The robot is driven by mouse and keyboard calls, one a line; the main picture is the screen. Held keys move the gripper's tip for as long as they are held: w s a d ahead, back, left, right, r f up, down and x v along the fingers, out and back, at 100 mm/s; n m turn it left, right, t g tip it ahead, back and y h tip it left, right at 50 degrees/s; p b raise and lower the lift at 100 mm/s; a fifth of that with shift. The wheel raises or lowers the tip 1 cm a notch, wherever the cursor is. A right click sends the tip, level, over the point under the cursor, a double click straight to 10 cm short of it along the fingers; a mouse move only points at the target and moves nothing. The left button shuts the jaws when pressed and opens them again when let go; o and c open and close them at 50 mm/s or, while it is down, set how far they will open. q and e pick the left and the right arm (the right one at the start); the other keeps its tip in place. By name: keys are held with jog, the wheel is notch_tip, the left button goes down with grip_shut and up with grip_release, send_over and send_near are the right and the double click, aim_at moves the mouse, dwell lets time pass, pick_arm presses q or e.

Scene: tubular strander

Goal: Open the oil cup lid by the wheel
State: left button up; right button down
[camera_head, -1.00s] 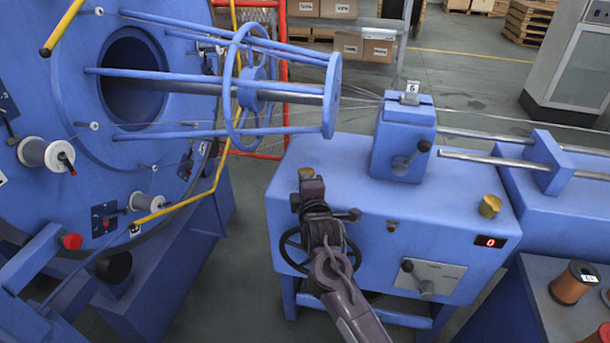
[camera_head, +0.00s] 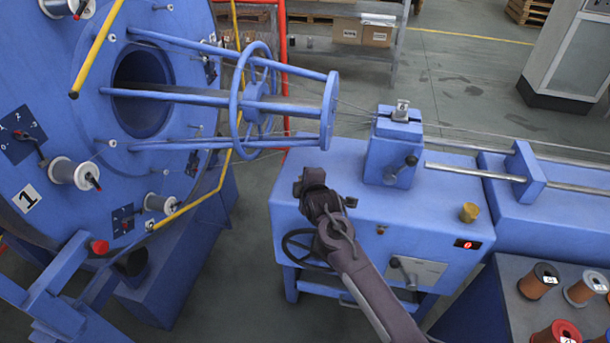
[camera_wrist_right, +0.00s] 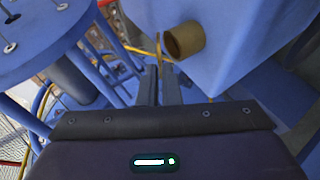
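The oil cup by the wheel is a short brass cylinder (camera_wrist_right: 184,40) on the blue housing in the right wrist view. It lies just beyond and to the right of my right fingertips, apart from them. In the head view this cup is hidden behind my right gripper (camera_head: 312,180), which is over the left end of the blue cabinet, above the black handwheel (camera_head: 303,247). My left gripper is out of view.
A second brass cup (camera_head: 469,212) sits at the right of the blue cabinet (camera_head: 345,215). A blue block with a lever (camera_head: 390,150) stands on the cabinet. The strander's blue ring wheel (camera_head: 257,95) and rods reach over from the left. Spools (camera_head: 541,281) lie at lower right.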

jog(key=shift+w+d+r+g+p, duration=0.15)
jog(key=shift+r+g+p, duration=0.15)
jog(key=shift+p, duration=0.25)
jog(key=shift+f, duration=0.1)
jog(key=c, duration=1.6)
grip_release()
jog(key=shift+v, duration=3.95)
